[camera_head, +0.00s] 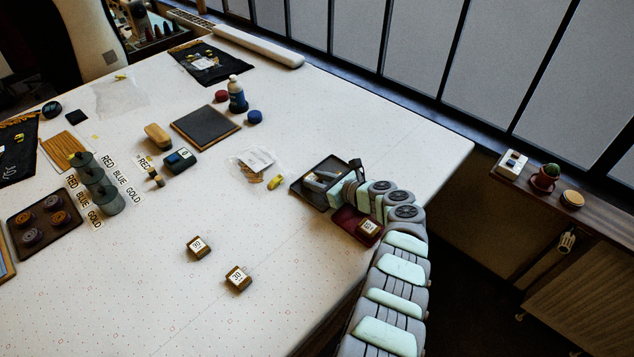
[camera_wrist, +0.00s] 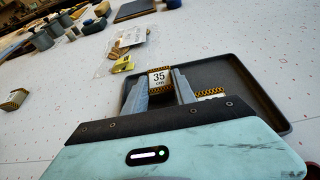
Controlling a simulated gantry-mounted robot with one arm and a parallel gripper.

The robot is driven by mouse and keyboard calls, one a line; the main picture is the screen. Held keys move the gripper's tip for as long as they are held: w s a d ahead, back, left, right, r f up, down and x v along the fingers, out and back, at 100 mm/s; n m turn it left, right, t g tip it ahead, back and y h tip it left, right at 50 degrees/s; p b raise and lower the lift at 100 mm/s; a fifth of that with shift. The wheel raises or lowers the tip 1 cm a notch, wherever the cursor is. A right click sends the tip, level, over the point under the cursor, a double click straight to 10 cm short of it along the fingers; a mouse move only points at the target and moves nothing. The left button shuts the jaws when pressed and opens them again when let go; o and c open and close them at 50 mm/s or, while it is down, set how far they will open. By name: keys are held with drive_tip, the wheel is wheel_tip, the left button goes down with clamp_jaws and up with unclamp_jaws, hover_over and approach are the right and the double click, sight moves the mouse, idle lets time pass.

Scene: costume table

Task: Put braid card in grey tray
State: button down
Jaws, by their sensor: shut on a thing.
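My gripper (camera_head: 322,181) is over the grey tray (camera_head: 301,190) near the table's right side. In the wrist view, my gripper (camera_wrist: 160,84) is shut on a braid card (camera_wrist: 158,77) with a white label reading 35 and an orange-and-black braid. The dark grey tray (camera_wrist: 262,98) spreads beneath and behind it. I cannot tell whether the held card touches the tray floor. Another braid card (camera_wrist: 211,93) shows partly behind the right finger, over the tray area. Two more braid cards, one (camera_head: 199,247) and another (camera_head: 238,278), lie on the open table.
A dark red tray (camera_head: 343,221) holding a labelled card (camera_head: 367,227) sits beside the grey tray, close to my arm. A clear bag (camera_head: 254,163) and a small yellow item (camera_head: 276,182) lie left of the grey tray. The front middle of the table is mostly clear.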

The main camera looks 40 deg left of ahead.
drive_tip(key=shift+w+r, duration=0.1)
drive_tip(key=shift+r, duration=0.05)
drive_tip(key=shift+f, duration=0.2)
drive_tip(key=c, duration=1)
unclamp_jaws()
drive_tip(key=shift+r, duration=0.1)
